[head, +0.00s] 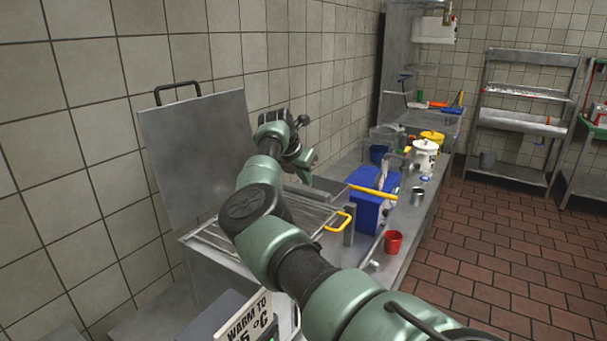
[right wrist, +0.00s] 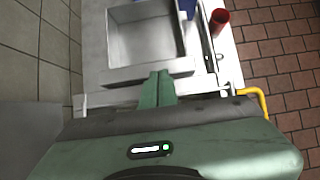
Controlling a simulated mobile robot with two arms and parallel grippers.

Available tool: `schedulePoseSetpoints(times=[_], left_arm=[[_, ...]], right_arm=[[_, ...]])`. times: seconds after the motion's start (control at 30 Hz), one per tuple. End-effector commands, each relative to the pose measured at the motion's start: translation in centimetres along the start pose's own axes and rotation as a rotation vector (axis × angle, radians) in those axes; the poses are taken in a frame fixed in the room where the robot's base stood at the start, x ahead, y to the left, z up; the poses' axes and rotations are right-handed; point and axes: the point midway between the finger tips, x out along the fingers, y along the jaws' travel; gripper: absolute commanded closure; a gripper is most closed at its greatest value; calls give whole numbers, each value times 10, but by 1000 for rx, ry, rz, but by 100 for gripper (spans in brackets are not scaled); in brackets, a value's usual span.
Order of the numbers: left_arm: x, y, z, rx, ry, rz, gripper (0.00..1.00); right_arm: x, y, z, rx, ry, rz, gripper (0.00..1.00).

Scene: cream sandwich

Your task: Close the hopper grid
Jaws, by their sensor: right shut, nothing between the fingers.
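The hopper grid (head: 216,240) is a frame of metal bars with a yellow handle (head: 343,222) at its right end. It appears to lie low over the hopper at the left end of the counter, but my right arm hides its middle, so I cannot tell whether it is fully down. The yellow handle also shows at the right edge of the wrist view (right wrist: 262,102). My right gripper (head: 306,178) is beyond the grid; in the wrist view its green fingers (right wrist: 157,88) are together and empty, apart from the handle. My left gripper is out of view.
A grey metal lid (head: 190,150) with a black handle stands raised against the wall. A blue tub (head: 368,212), red mug (head: 393,242), metal cups (head: 418,196) and white bucket (head: 424,158) crowd the counter. A metal basin (right wrist: 122,75) lies beyond my fingers.

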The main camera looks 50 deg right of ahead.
Motion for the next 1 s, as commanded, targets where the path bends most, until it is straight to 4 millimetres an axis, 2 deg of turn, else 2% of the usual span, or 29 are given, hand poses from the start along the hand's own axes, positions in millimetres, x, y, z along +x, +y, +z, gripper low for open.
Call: schedulePoseSetpoints(times=[0.57, 0.67, 1.0], left_arm=[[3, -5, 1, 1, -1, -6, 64], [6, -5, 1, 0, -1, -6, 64], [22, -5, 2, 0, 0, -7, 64]], right_arm=[[3, 0, -2, 1, -1, 1, 100], [-5, 1, -2, 1, -1, 3, 100], [-60, 1, -2, 1, -1, 3, 100]])
